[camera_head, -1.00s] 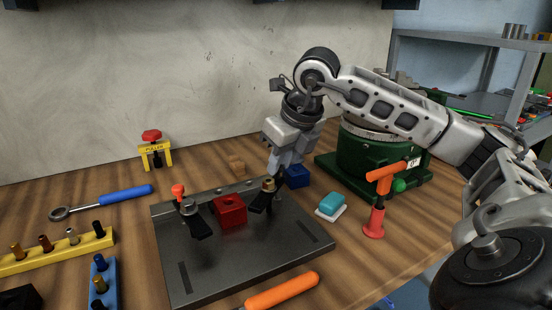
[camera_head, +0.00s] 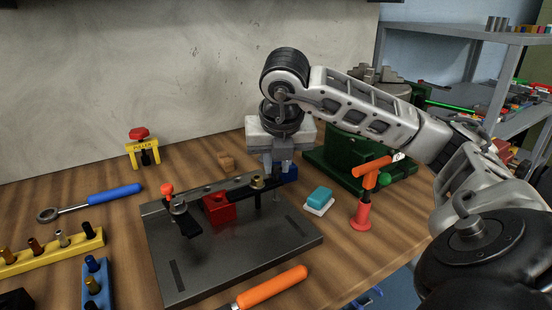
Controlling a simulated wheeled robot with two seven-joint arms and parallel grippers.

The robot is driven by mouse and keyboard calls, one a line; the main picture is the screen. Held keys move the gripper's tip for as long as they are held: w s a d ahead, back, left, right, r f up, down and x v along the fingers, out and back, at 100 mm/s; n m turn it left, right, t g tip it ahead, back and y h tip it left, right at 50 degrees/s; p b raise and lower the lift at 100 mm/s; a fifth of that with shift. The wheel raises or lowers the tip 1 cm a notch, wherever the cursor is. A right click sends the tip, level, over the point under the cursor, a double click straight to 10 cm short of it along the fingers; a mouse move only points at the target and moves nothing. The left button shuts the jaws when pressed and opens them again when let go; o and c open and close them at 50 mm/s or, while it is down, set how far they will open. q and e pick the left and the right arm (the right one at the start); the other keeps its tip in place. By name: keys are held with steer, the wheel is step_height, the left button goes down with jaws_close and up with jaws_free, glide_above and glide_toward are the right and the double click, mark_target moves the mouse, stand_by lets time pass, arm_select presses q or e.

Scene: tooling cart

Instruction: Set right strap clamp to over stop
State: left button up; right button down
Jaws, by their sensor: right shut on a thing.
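The right strap clamp (camera_head: 257,186) stands at the back right of the dark fixture plate (camera_head: 250,245). It has a brass nut and a dark strap. The strap now lies roughly sideways, its left end close to the red block (camera_head: 221,209); I cannot tell whether it overlaps the block. My right gripper (camera_head: 276,187) points down at the strap's right end and is shut on the strap; its fingertips are partly hidden. A rail (camera_head: 208,190) runs along the plate's back edge. I cannot tell which part is the stop. My left gripper is not in view.
The left strap clamp (camera_head: 182,215) stands left of the block, near an orange-red knob (camera_head: 167,189). A teal-topped block (camera_head: 320,195), a red-orange tool (camera_head: 365,200) and a green machine (camera_head: 345,158) stand to the right. An orange-handled tool (camera_head: 272,287) lies at the front.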

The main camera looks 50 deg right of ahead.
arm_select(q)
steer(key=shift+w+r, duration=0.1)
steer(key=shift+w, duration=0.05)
arm_select(e)
steer(key=c, duration=1.6)
jaws_free()
steer(key=shift+o, duration=0.2)
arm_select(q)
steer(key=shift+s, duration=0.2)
arm_select(e)
steer(key=shift+r, duration=0.1)
